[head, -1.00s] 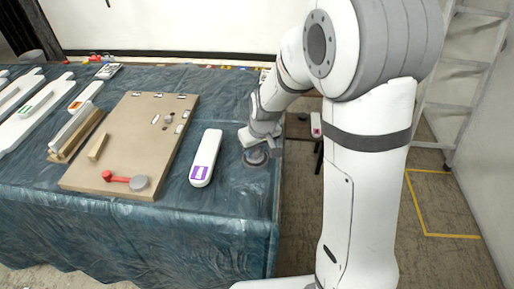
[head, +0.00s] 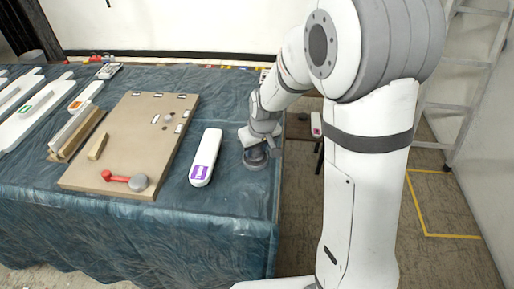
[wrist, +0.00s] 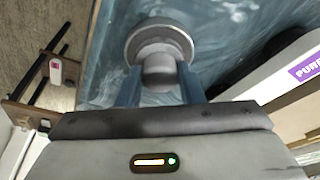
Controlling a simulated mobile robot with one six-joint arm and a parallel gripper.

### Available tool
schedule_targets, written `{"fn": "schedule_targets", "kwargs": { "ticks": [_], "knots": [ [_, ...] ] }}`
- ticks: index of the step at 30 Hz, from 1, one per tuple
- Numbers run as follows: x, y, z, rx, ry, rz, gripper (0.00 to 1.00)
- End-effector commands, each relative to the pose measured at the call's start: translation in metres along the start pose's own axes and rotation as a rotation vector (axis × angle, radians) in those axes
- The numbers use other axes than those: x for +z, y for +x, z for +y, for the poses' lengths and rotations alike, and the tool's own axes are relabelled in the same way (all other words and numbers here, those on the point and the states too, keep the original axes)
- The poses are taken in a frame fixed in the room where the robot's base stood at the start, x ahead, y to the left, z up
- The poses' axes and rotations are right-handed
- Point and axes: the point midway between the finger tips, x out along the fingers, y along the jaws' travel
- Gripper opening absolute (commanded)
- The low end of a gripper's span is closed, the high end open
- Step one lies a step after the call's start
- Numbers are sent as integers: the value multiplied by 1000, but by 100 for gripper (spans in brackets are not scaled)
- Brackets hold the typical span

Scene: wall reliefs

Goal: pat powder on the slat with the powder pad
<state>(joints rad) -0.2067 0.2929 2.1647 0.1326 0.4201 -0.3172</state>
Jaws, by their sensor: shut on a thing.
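The powder pad is a grey round disc with a knob on top (wrist: 159,40). It stands at the table's right edge in the head view (head: 255,161). My gripper (wrist: 160,88) is shut on the pad's knob, with a finger on each side; in the head view it (head: 258,150) is low over the table. The pad's underside is hidden. A small wooden bar (head: 97,147) lies on the brown board (head: 135,135); a longer pale bar (head: 75,127) on a wooden base stands to its left. I cannot tell which is the slat.
A white case with a purple label (head: 206,157) lies left of the gripper. A red-handled piece with a grey disc (head: 126,180) is at the board's near edge. White boards (head: 30,115) fill the table's left. The blue cloth (head: 235,190) is bare near the front right corner.

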Motion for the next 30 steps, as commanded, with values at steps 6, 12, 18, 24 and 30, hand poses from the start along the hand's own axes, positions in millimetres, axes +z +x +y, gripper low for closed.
{"fn": "schedule_targets", "kwargs": {
  "ticks": [6, 12, 18, 24, 30],
  "knots": [
    [2, 1, 0, -1, 0, -4, 16],
    [2, 1, 0, -1, 0, -5, 16],
    [-2, -11, 0, 0, 0, -3, 16],
    [-7, -28, 0, 0, 0, -2, 16],
    [-12, -44, 0, 0, 0, -1, 16]
  ]
}}
